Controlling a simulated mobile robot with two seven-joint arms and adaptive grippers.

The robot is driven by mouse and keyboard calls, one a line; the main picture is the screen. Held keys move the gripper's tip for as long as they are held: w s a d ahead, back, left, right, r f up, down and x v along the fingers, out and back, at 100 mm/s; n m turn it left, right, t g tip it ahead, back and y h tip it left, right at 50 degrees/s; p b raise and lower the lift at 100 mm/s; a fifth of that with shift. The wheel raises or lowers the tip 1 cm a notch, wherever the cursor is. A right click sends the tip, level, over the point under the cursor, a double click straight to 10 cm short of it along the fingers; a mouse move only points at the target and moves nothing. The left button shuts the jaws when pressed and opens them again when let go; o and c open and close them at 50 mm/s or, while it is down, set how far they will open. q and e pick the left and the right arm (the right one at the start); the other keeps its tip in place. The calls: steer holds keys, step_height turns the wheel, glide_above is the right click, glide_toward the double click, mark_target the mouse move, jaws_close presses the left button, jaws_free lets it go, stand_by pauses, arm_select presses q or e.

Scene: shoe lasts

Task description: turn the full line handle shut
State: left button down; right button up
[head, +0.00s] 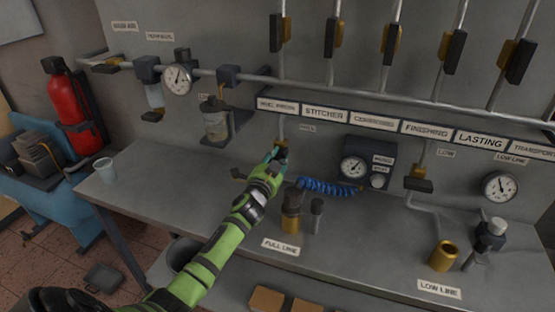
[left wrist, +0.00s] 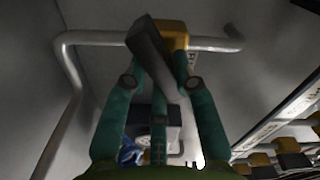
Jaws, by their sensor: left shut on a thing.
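The full line valve has a brass body (head: 281,142) on a thin vertical pipe below the sign strip. In the left wrist view its brass body (left wrist: 173,36) sits on a grey pipe, and its dark lever handle (left wrist: 148,42) slants across that pipe. My left gripper (head: 276,157) is at this valve, its teal fingers (left wrist: 160,72) closed around the handle from both sides. In the head view the fingers hide most of the handle. The "FULL LINE" label (head: 281,247) is on the bench front. My right gripper is not in view.
A blue coiled hose (head: 327,187) and a regulator box with a gauge (head: 368,165) are right of the gripper. A brass-and-dark fitting (head: 291,212) stands on the bench (head: 225,178) close to my forearm. The low line valve (head: 418,180) is further right.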

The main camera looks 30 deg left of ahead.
arm_select(q)
steer(key=m, duration=0.6)
steer(key=shift+f, duration=0.3)
steer(key=shift+m, duration=0.3)
steer(key=c, duration=1)
jaws_free()
steer(key=shift+s, duration=0.15)
steer(key=v, duration=1.1)
steer(key=shift+s, duration=0.4)
